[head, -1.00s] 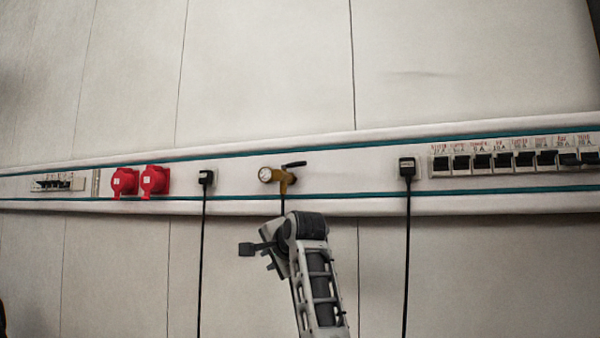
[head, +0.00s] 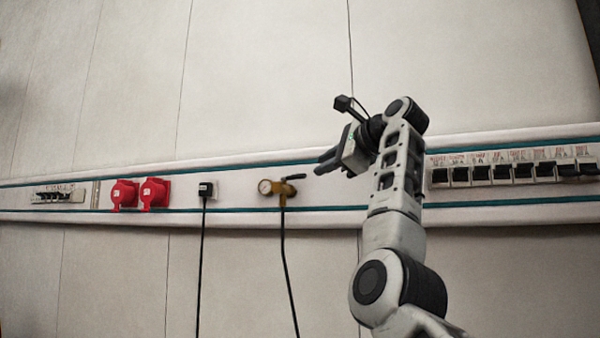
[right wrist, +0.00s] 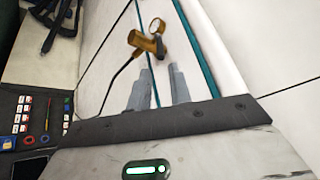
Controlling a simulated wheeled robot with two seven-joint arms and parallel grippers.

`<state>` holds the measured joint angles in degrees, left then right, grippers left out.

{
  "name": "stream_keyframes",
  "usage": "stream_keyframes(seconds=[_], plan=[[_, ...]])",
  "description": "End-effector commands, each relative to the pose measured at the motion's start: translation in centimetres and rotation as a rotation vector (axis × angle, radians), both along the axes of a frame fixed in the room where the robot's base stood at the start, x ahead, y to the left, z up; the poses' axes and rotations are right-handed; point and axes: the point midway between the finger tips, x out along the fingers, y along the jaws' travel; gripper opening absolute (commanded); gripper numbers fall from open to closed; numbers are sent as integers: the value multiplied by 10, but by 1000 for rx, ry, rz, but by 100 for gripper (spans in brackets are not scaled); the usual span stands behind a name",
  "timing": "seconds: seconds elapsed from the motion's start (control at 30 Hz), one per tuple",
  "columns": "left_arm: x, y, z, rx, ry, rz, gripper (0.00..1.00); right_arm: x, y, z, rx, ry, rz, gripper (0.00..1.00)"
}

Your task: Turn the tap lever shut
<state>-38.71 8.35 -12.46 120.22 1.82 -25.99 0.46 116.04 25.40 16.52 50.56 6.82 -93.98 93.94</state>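The brass tap (head: 282,189) is fixed to the white wall rail, with a round gauge (head: 265,187) on its left. Its dark lever (head: 295,177) sticks out to the right, nearly level. In the right wrist view the tap (right wrist: 144,42) lies beyond the fingertips, and its lever is hard to make out. My right gripper (head: 325,160) is right of the lever and slightly higher in the head view, apparently apart from it. Its two grey fingers (right wrist: 160,75) show a gap with nothing between them. My left gripper is in neither view.
A black hose (head: 286,270) hangs from the tap. Left of it are a black plug (head: 206,190) with a cable and two red sockets (head: 140,194). A row of breakers (head: 510,170) is right of my arm. The wall above the rail is clear.

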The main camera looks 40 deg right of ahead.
Motion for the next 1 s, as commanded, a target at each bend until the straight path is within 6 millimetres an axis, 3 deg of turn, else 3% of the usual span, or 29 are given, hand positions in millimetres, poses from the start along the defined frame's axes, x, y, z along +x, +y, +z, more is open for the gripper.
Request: stream_keyframes(seconds=[0.2, 0.43, 0.87, 0.93, 1.0], plan=[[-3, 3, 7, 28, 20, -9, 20, 47, -1, -7, 0, 4, 3, 20], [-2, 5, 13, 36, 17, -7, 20, 79, -2, -15, -1, 2, 1, 20], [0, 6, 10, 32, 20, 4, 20, 89, -3, -20, -1, -1, 0, 20], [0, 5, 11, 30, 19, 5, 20, 89, -3, -20, -1, -1, 0, 4], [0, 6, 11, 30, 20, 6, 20, 89, -3, -20, -1, -1, 0, 0]])
